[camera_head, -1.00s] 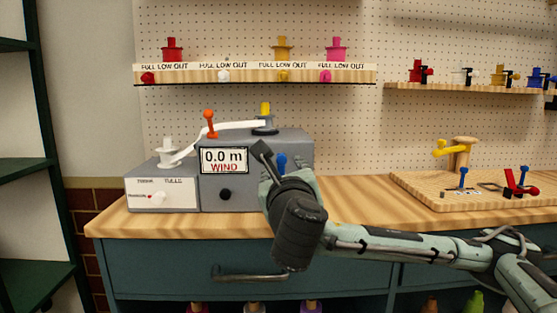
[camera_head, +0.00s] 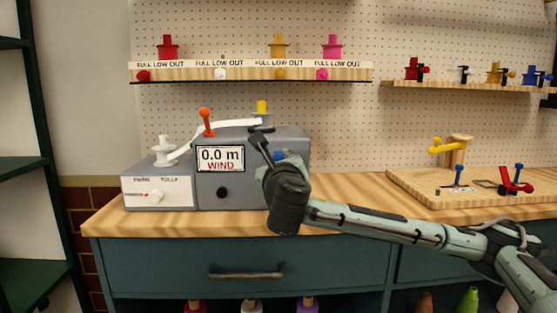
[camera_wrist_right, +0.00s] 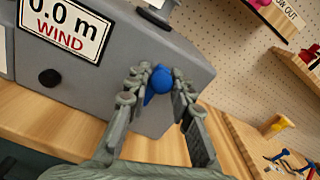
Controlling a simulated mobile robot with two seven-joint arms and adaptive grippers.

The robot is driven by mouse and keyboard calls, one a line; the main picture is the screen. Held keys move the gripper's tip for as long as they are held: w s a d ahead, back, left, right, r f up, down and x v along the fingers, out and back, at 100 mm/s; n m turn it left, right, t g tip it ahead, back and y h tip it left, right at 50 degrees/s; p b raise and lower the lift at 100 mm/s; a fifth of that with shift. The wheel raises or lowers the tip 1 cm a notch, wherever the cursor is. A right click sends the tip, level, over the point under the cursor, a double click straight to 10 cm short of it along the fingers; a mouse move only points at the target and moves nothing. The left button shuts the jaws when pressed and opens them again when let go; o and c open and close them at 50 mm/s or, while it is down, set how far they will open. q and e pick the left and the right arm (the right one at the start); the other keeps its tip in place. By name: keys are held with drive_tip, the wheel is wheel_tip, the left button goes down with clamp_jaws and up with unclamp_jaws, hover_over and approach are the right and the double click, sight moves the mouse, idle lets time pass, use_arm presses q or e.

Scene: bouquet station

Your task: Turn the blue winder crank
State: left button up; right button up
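The grey winder (camera_head: 297,142) stands on the bench, its display (camera_head: 221,158) reading "0.0 m WIND". The blue winder crank (camera_head: 278,155) is on its front right, mostly hidden by my right gripper in the head view. In the right wrist view the blue crank's knob (camera_wrist_right: 161,79) sits between the fingertips of my right gripper (camera_wrist_right: 162,77). The fingers close in on both sides and appear to touch it. The crank's arm slants down and left from the knob. My left gripper is not in view.
A wooden board (camera_head: 420,186) with small tools lies right. A spool shelf (camera_head: 250,72) hangs above.

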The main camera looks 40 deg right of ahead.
clamp_jaws()
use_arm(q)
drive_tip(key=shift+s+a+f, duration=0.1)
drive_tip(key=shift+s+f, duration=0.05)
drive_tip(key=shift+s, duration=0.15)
use_arm(e)
drive_tip(key=shift+s+d+f+m, duration=0.1)
drive_tip(key=shift+d+m, duration=0.15)
drive_tip(key=shift+m, duration=0.35)
